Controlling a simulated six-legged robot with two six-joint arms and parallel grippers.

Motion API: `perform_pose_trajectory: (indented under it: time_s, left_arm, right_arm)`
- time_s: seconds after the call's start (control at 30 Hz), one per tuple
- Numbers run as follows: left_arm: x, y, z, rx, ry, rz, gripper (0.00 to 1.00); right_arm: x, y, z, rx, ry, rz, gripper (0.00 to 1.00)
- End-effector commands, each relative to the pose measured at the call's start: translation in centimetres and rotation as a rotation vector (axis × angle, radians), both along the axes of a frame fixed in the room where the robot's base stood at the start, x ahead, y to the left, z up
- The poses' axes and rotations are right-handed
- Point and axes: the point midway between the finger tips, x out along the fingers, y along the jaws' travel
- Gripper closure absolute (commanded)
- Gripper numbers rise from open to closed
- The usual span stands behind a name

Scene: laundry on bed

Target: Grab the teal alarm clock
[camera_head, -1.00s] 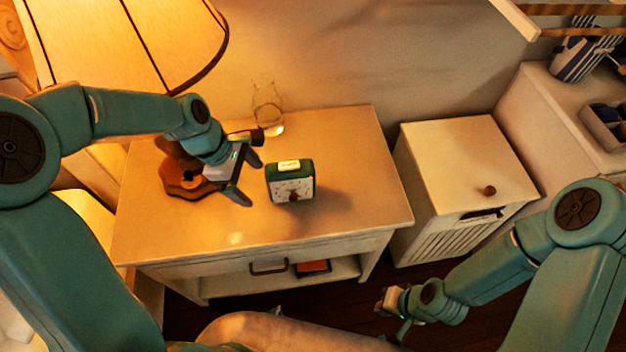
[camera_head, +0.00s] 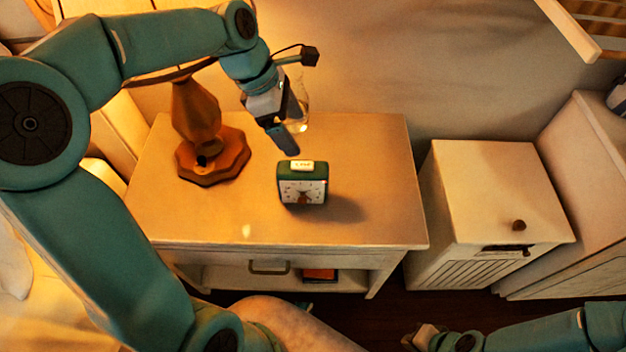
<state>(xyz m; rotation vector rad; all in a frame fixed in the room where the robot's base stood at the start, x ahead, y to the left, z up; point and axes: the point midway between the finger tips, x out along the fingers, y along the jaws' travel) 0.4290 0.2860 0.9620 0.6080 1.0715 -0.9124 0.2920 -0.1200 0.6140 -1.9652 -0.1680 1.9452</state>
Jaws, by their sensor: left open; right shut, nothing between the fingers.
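The teal alarm clock (camera_head: 303,184) stands upright on the nightstand top (camera_head: 370,170), its pale face toward me. My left gripper (camera_head: 284,140) is open and empty, above and just behind the clock, pointing down. Its fingers overlap in this view, and it looks apart from the clock. My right gripper (camera_head: 418,338) is at the bottom edge, low and well away from the clock. It is shut and empty, and partly cut off.
A lamp with a wooden base (camera_head: 213,157) stands left of the clock. A glass vase (camera_head: 300,105) stands behind my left gripper. A white cabinet (camera_head: 490,190) stands to the right. The nightstand top right of the clock is clear.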

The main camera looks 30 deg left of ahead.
Motion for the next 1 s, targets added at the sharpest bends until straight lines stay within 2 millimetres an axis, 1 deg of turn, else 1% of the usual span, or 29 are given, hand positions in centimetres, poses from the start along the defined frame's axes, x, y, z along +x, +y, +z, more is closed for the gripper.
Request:
perform_pose_trajectory:
  time_s: [0.07,0.17,0.4,0.5,0.73,0.9,1.0]
  left_arm:
    - [-0.2,0.3,0.2,-0.001,-0.002,0.015,0.11]
    - [-0.4,0.3,-0.8,-0.002,0.0,0.02,0.11]
    - [-0.6,0.2,-6.1,-0.003,0.001,0.017,0.11]
    - [-0.6,0.2,-7.7,-0.002,-0.001,0.017,0.11]
    - [0.0,-0.6,-9.4,-0.002,-0.002,0.013,0.11]
    - [0.6,-1.7,-12.4,-0.003,0.001,0.011,0.11]
    - [1.0,-2.2,-13.7,-0.002,-0.001,0.013,0.11]
  right_arm:
    - [0.0,0.0,-0.3,0.0,0.0,0.0,1.0]
    - [0.0,0.0,-0.6,0.0,0.0,0.0,1.0]
    - [0.0,0.0,-1.6,0.0,0.0,0.0,1.0]
    - [0.0,0.0,-1.9,0.0,0.0,0.0,1.0]
    - [0.0,0.0,-2.1,0.0,0.0,0.0,1.0]
    - [0.0,0.0,-2.7,0.0,0.0,0.0,1.0]
    - [0.0,0.0,-3.0,0.0,0.0,0.0,1.0]
